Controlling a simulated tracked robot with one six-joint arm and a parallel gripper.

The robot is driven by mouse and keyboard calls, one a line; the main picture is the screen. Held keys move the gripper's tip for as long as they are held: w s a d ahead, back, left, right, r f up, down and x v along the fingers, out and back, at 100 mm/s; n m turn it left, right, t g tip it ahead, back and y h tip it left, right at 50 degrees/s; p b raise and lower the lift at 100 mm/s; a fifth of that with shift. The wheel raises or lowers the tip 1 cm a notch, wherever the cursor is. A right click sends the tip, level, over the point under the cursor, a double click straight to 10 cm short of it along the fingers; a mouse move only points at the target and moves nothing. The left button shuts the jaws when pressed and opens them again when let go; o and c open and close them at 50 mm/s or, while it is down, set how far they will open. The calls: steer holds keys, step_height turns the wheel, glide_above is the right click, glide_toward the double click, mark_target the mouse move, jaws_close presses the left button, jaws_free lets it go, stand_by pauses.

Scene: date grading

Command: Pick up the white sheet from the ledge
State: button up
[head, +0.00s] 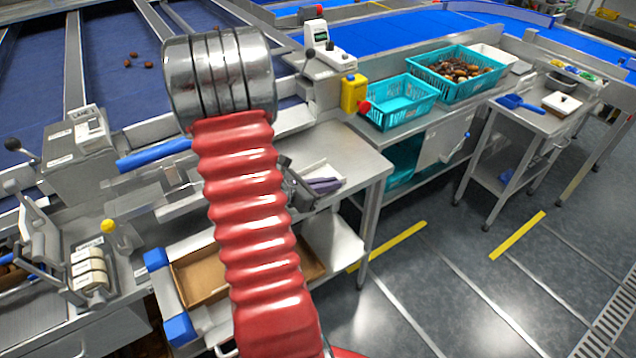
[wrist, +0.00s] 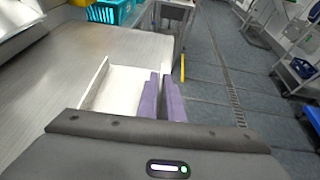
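A white, flat piece that looks like the sheet (wrist: 118,92) lies on the grey metal ledge (wrist: 50,85) in the wrist view, with a thin raised edge along its left side. In the head view the white piece (head: 313,170) shows at the right part of the metal ledge (head: 350,155), partly hidden by my gripper. My gripper (wrist: 163,97) has purple fingers, low at the right side of the white piece and close together. They also show in the head view (head: 325,185). I cannot tell whether the white piece's edge is between them.
A turquoise crate (head: 378,118) and a second one filled with dates (head: 420,85) stand beyond the ledge. A yellow bottle (head: 352,93) is nearer. A cardboard box (head: 190,290) sits below. Open floor (head: 420,290) lies right of the ledge's edge.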

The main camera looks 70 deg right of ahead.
jaws_close()
steer(key=shift+r, duration=0.1)
step_height(320, 180, up, 10)
stand_by(0.8)
stand_by(0.6)
